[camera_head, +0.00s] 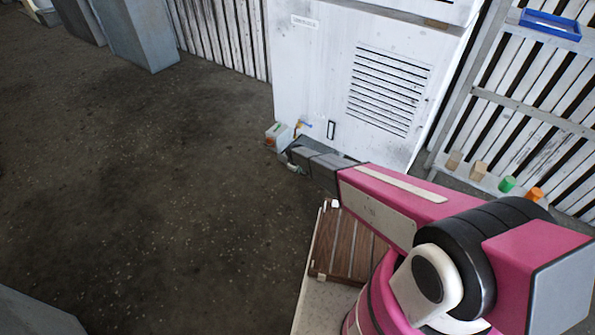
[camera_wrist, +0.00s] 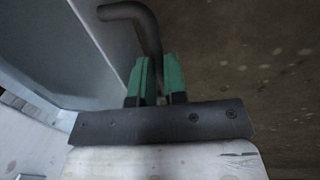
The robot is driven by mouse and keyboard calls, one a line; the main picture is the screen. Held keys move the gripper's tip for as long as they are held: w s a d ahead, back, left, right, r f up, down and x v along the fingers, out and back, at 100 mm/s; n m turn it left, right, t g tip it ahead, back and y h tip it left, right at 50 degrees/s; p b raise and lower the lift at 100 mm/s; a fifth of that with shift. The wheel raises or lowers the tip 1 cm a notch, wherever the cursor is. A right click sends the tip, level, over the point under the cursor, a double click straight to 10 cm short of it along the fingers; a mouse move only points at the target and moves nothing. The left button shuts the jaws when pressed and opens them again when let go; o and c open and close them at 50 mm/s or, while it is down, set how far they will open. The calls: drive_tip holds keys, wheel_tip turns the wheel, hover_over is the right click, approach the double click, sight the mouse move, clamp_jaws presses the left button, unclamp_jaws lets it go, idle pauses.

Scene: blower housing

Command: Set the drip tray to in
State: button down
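I cannot make out the drip tray as a separate thing; my arm covers the lower front of the white blower housing (camera_head: 330,60) in the head view. In the wrist view, a dark bent bar (camera_wrist: 148,28) runs down between the two green fingers of my gripper (camera_wrist: 157,78). The fingers stand close together, one on each side of the bar, with no clear gap. In the head view my gripper (camera_head: 291,158) is low at the housing's bottom left corner, small and partly hidden.
A small white box (camera_head: 278,137) stands on the floor by the housing's left corner. Several small blocks, one a green cylinder (camera_head: 507,184), stand at the right, below a blue tray (camera_head: 550,25). A brown slatted board (camera_head: 345,245) lies near my arm.

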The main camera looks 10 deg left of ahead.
drive_tip(key=w+d, duration=0.2)
drive_tip(key=w, duration=0.3)
drive_tip(key=w+d, duration=0.2)
drive_tip(key=w, duration=0.3)
drive_tip(key=w+d, duration=0.2)
drive_tip(key=w, duration=0.4)
drive_tip(key=shift+d, duration=0.25)
drive_tip(key=c, duration=1.2)
unclamp_jaws()
drive_tip(key=shift+d, duration=0.1)
drive_tip(key=shift+o, duration=0.2)
drive_tip(key=shift+s+r, duration=0.15)
drive_tip(key=shift+r, duration=0.3)
wheel_tip(320, 180, up, 6)
drive_tip(key=s, duration=0.1)
drive_tip(key=shift+a+r, duration=0.25)
drive_tip(key=shift+a, duration=0.05)
